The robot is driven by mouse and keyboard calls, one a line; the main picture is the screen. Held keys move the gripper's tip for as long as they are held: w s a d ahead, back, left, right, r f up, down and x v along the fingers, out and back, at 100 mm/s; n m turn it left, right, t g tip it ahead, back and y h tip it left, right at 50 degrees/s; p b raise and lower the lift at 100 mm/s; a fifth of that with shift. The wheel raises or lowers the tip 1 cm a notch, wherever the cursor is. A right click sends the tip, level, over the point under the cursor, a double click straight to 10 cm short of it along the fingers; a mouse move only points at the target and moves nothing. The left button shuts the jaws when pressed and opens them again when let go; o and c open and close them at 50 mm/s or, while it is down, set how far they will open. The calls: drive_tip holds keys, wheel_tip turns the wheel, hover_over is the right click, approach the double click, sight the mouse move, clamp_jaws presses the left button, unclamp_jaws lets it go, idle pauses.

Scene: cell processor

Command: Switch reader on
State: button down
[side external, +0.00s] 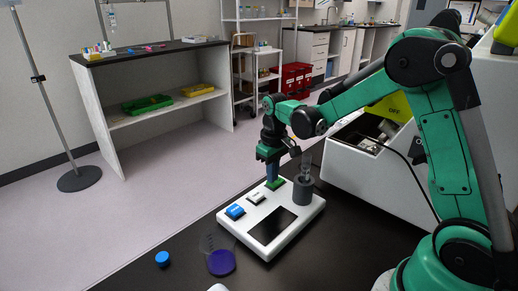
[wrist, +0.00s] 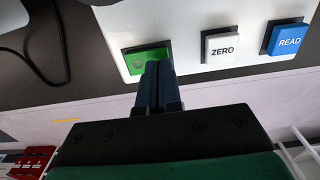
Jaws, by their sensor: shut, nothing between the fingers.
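The reader (side external: 246,234) is a white box on the dark bench, with a dark, blank screen (side external: 272,227). Along its far edge are a green button (side external: 276,184), a white ZERO button (side external: 255,198) and a blue READ button (side external: 235,211). In the wrist view the green button (wrist: 147,58) sits left of ZERO (wrist: 221,46) and READ (wrist: 286,39). My gripper (side external: 272,180) is shut and empty, pointing down at the green button. In the wrist view its fingertips (wrist: 158,68) overlap the near part of that button. I cannot tell whether they touch it.
A grey holder (side external: 302,191) with a clear tube stands on the reader's right corner, close to my gripper. A purple lid (side external: 221,262) and a blue cap (side external: 162,259) lie at the front left. A white machine (side external: 362,172) marked OFF stands to the right.

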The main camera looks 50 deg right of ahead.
sight(275, 206)
drive_tip(key=shift+f, duration=0.35)
drive_tip(key=shift+r, duration=3.55)
drive_tip(key=shift+s+a+r, duration=0.15)
drive_tip(key=shift+a+r, duration=0.05)
drive_tip(key=s+a+r+t, duration=0.2)
drive_tip(key=s+a+t, duration=0.5)
drive_tip(key=s, duration=0.2)
drive_tip(key=shift+s+a+r, duration=0.2)
drive_tip(key=shift+s+a, duration=0.1)
